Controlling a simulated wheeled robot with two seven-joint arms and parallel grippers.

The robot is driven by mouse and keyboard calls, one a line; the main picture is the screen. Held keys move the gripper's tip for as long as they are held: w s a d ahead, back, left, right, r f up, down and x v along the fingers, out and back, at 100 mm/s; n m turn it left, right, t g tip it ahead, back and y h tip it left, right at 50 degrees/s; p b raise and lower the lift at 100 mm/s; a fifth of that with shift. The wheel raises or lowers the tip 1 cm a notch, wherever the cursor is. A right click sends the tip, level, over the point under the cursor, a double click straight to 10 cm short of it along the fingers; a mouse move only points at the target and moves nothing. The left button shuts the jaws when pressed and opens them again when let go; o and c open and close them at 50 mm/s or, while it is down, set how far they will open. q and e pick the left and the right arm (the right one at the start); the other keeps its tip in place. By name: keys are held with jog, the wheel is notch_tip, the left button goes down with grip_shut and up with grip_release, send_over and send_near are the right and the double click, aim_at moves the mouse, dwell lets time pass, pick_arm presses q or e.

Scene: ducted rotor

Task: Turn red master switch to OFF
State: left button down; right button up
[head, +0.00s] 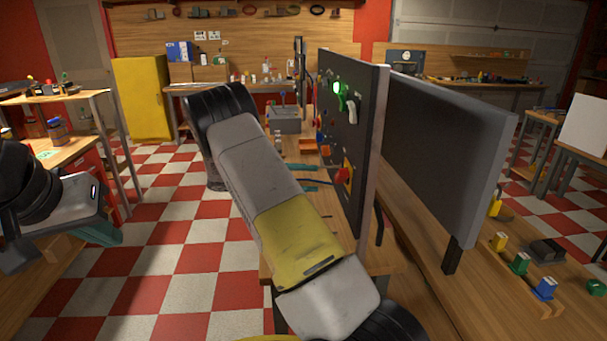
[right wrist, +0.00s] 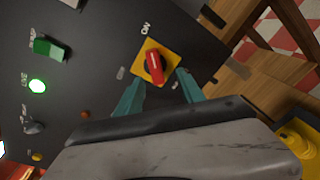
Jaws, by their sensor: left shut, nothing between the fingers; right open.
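The red master switch (head: 343,175) is a red handle on a yellow square plate, low on a dark upright panel (head: 372,150). In the right wrist view the red handle (right wrist: 154,66) lies roughly in line with the "ON" label. My right gripper (head: 311,175) has its teal fingers apart and empty, pointing at the switch. In the right wrist view its fingertips (right wrist: 158,86) are on either side of the lower part of the switch plate; I cannot tell whether they touch it. My left gripper (head: 98,233) is shut and empty at the far left, away from the panel.
A lit green lamp (right wrist: 37,86) and a green switch (right wrist: 50,48) are on the same panel. Coloured blocks (head: 520,263) sit on the bench at right. The checkered floor between my arms is clear.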

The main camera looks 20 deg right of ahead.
aim_at(336, 177)
jog(key=shift+h, duration=0.5)
jog(key=x, duration=0.4)
jog(key=w+x, duration=0.1)
jog(key=x, duration=0.2)
jog(key=shift+d+f, duration=0.15)
jog(key=shift+f, duration=0.05)
grip_shut()
